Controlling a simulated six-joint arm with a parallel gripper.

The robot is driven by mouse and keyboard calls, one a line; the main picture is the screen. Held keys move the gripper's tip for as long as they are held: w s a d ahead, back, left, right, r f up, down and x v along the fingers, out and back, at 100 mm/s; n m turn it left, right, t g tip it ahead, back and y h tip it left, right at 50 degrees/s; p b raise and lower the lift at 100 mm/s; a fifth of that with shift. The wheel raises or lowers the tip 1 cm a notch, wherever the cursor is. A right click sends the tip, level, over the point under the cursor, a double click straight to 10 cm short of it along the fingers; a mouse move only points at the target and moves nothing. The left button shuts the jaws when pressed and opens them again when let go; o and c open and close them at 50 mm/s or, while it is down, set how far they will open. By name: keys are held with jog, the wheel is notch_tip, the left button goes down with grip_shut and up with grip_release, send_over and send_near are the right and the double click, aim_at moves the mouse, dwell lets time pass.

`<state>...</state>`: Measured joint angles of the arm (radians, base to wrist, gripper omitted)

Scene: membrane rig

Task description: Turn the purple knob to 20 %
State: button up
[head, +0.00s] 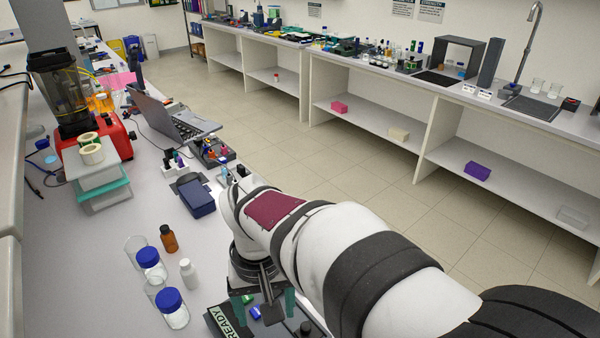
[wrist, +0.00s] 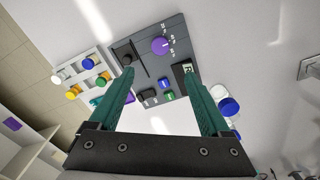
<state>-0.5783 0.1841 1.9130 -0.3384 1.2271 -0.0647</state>
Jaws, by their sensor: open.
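The purple knob (wrist: 160,46) is a round dial on a dark control panel (wrist: 183,28), seen in the wrist view, with small white scale marks to its right. The marks are too small to read. My gripper (wrist: 160,82) is open, its two green fingers spread and empty, with the knob beyond the fingertips and between their lines. In the head view my gripper (head: 262,303) points down at the panel (head: 222,318) at the bottom edge. My arm hides much of the panel there, and I cannot make out the purple knob in that view.
The panel also carries a black knob (wrist: 125,57), blue and green buttons and a READY display (head: 233,322). A white rack (wrist: 82,78) with coloured caps stands beside it in the wrist view. Blue-capped bottles (head: 172,308) and a white bottle (head: 188,274) stand nearby in the head view.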

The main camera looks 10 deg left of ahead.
notch_tip(320, 180, down, 16)
jog(key=shift+r, duration=0.15)
grip_shut()
dwell(0.4)
jog(key=shift+n, duration=0.5)
jog(key=n, duration=0.3)
jog(key=shift+n, duration=0.4)
jog(key=n, duration=0.5)
jog(key=shift+n, duration=0.3)
